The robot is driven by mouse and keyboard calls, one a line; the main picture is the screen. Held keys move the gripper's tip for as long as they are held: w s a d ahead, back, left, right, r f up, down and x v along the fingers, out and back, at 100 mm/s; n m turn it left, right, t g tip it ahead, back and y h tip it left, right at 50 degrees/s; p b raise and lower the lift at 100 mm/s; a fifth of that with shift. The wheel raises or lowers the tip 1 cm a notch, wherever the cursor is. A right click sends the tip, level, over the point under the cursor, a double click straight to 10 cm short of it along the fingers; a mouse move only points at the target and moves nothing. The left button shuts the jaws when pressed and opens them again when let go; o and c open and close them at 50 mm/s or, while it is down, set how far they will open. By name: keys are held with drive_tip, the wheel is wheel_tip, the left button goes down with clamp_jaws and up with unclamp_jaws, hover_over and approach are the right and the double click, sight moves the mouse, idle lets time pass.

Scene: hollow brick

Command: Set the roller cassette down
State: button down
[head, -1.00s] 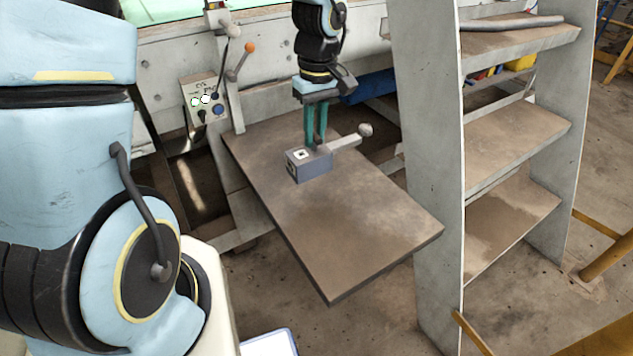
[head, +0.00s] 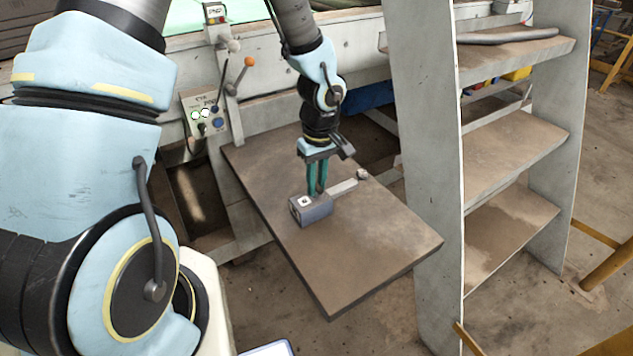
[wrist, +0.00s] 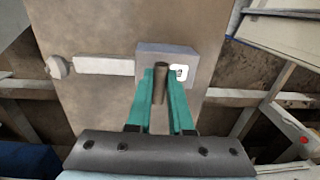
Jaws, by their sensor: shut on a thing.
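The roller cassette is a grey-blue block (head: 318,213) with a black-and-white marker, and a pale bar (head: 343,187) with a round knob reaches out from it. My gripper (head: 316,191) points down with its teal fingers shut on the cassette. In the wrist view the fingers (wrist: 161,90) close around a brown peg on the block (wrist: 165,53). The cassette is over the brown board (head: 345,265), left of its middle in the head view. It looks level and low at the board; I cannot tell whether it touches. The block's underside is hidden.
Grey steps (head: 510,145) stand close along the board's right side. A control box with buttons (head: 203,118) and an orange-knobbed lever (head: 240,75) are at the back left. The board's front part is clear.

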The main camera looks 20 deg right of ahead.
drive_tip(key=shift+f, duration=0.15)
drive_tip(key=c, duration=0.8)
unclamp_jaws()
wheel_tip(320, 180, up, 12)
drive_tip(key=a+r+m, duration=0.1)
drive_tip(key=a, duration=0.8)
drive_tip(key=a+r+m+t, duration=0.1)
drive_tip(key=a, duration=0.8)
drive_tip(key=w+a+r+m, duration=0.1)
drive_tip(key=a, duration=0.8)
drive_tip(key=shift+r+t+h+b, duration=0.1)
drive_tip(key=shift+t+h+b, duration=0.3)
drive_tip(key=shift+w, duration=0.1)
